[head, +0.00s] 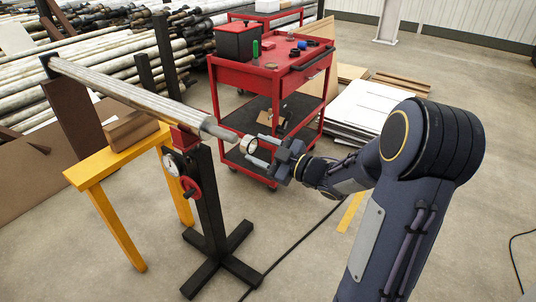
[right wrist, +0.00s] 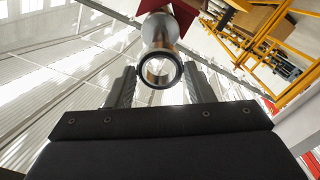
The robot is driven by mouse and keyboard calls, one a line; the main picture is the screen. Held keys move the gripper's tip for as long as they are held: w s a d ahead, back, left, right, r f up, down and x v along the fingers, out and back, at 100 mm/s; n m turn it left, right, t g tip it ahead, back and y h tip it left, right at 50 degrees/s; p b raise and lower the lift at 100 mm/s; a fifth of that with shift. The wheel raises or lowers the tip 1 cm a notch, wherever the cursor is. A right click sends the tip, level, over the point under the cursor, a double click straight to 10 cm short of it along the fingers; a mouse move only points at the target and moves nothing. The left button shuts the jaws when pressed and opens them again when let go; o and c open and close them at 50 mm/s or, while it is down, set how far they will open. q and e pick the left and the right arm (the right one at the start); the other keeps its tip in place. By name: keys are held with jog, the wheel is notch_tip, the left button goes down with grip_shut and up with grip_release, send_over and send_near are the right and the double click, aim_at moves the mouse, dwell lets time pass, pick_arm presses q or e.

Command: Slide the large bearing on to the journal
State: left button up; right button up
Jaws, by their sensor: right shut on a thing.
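The large bearing (right wrist: 141,70) is a short ring with a dark rim. It sits between the fingertips of my right gripper (right wrist: 160,88), which is shut on it. In the head view, the bearing (head: 247,146) is pale and close to the near end of the long grey shaft (head: 140,97), whose narrower end is the journal (head: 222,132). In the right wrist view the journal (right wrist: 158,28) lies behind the ring, roughly in line with it. I cannot tell whether the bearing is around the journal's tip or just in front of it. My left gripper is not in view.
A black stand (head: 210,205) with a red handwheel supports the shaft near its end. A yellow trestle (head: 115,162) stands to its left. A red tool cart (head: 262,82) is behind my right gripper. Pipes are stacked at the back left. The floor in front is mostly clear.

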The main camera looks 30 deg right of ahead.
aim_at(223, 134)
jog(key=shift+x, duration=1)
jog(key=shift+b+x, duration=0.85)
jog(key=shift+x, duration=4.8)
jog(key=o, duration=1)
jog(key=shift+d, duration=0.1)
jog(key=p+v, duration=0.1)
jog(key=v, duration=0.6)
jog(key=shift+s+d, duration=0.1)
jog(key=shift+s, duration=0.3)
